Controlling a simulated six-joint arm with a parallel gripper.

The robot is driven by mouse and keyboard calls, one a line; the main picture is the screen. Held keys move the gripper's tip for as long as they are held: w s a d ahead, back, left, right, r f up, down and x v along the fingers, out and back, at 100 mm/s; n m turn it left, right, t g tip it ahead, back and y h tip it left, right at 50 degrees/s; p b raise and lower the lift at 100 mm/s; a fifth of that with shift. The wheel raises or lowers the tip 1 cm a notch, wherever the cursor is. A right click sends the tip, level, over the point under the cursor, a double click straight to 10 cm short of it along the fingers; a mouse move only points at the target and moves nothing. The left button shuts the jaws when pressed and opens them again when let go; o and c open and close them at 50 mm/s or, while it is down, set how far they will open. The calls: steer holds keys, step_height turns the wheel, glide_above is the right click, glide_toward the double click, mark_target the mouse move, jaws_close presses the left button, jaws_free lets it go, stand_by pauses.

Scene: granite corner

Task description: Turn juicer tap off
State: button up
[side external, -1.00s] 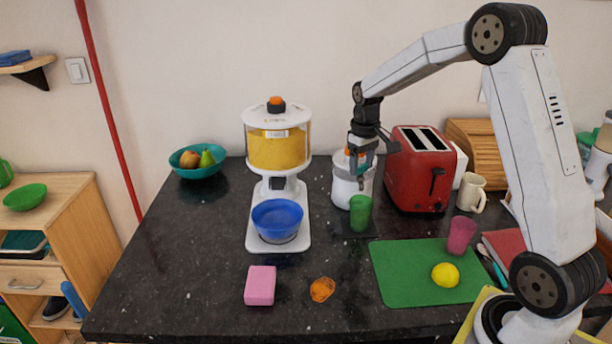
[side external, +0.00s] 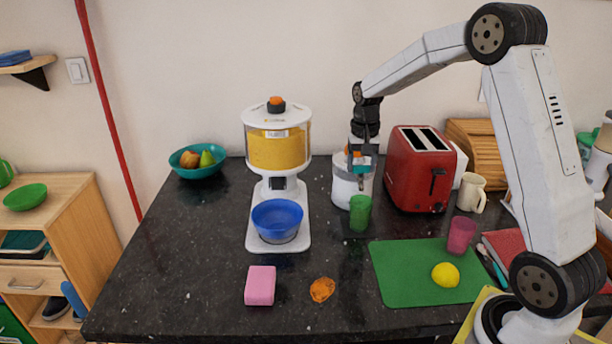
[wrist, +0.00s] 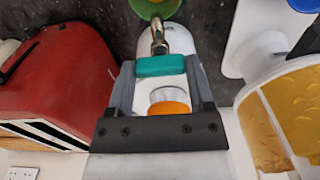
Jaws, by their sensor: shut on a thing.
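The juicer (side external: 346,189) is a white machine left of the toaster, with an orange top partly hidden by my gripper. In the wrist view its white body (wrist: 178,38) and orange part (wrist: 169,108) show. The juicer tap has a metal spout (wrist: 158,40) and a teal handle (wrist: 153,67). My gripper (wrist: 160,70) is shut on the teal handle, one finger on each side. In the side view my gripper (side external: 362,164) is at the juicer's front. A green cup (side external: 360,213) stands below the tap.
A red toaster (side external: 418,170) stands close on the right. A dispenser (side external: 278,150) with a blue bowl (side external: 277,218) stands on the left. A green board (side external: 410,280) holds a lemon (side external: 445,275). A pink block (side external: 260,286) lies near the front. The front left counter is clear.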

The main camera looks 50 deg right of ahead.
stand_by(0.3)
steer(key=o, duration=1.2)
steer(key=shift+o, duration=0.2)
steer(key=shift+r, duration=0.2)
steer(key=shift+r, duration=3.8)
steer(key=s+a+f+n+t, duration=0.1)
steer(key=s+a+f+n, duration=0.3)
steer(key=a, duration=0.5)
steer(key=s+a+f+n+t, duration=0.1)
steer(key=s+a+f+n, duration=0.4)
steer(key=s+a+f, duration=0.4)
steer(key=shift+s+a+t, duration=0.3)
steer(key=shift+s+a, duration=0.3)
steer(key=shift+s, duration=0.65)
